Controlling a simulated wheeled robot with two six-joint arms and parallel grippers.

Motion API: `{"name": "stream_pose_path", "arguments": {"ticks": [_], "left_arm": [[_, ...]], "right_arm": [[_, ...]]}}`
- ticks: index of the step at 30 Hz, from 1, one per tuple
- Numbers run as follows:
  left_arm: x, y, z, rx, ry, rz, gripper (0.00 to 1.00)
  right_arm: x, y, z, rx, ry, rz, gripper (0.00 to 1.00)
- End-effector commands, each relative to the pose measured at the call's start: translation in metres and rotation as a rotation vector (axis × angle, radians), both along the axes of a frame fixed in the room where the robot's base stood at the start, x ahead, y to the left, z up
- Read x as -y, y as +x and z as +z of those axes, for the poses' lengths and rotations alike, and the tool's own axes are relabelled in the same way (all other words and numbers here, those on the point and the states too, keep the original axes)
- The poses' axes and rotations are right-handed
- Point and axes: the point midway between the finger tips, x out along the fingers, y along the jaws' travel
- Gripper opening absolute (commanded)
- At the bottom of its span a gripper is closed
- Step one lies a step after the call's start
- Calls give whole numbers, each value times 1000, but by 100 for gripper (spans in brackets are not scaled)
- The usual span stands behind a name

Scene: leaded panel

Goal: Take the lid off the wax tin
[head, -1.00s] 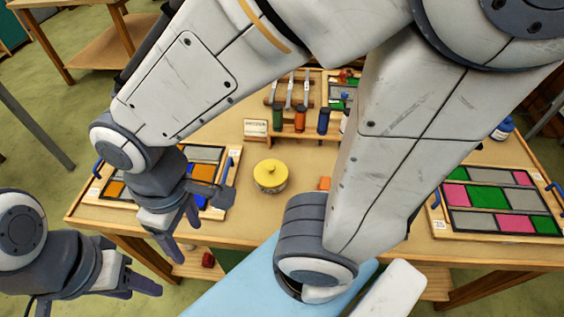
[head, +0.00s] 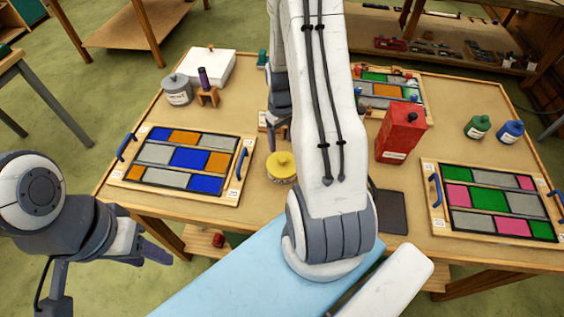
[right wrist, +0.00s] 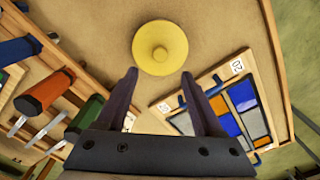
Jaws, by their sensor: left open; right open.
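The wax tin (head: 284,179) stands on the table with its yellow knobbed lid (head: 281,162) on. The lid shows from above in the right wrist view (right wrist: 160,47), just beyond the fingertips. My right gripper (right wrist: 160,78) is open and empty, its fingers pointing toward the lid without touching it. In the head view my right gripper (head: 277,132) is partly hidden behind my arm, just behind the tin. My left gripper (head: 108,275) is open and empty, off the table's front left.
A blue-orange leaded panel (head: 183,160) lies left of the tin, a pink-green panel (head: 492,201) at right. A red can (head: 402,132) stands to the right.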

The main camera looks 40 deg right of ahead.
Motion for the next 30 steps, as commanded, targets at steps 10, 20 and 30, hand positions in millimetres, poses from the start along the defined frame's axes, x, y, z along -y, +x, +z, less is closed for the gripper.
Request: {"name": "stream_pose_path", "arguments": {"ticks": [10, 20, 30], "left_arm": [[0, 0, 10, 0, 0, -2, 47], [0, 0, 31, 0, 0, -5, 47], [0, 0, 32, 1, 0, -6, 47]], "right_arm": [[-1, -1, -28, -2, 1, 0, 69], [0, -5, -65, -3, 2, 0, 69], [0, -4, -76, 0, 0, 0, 69]]}}
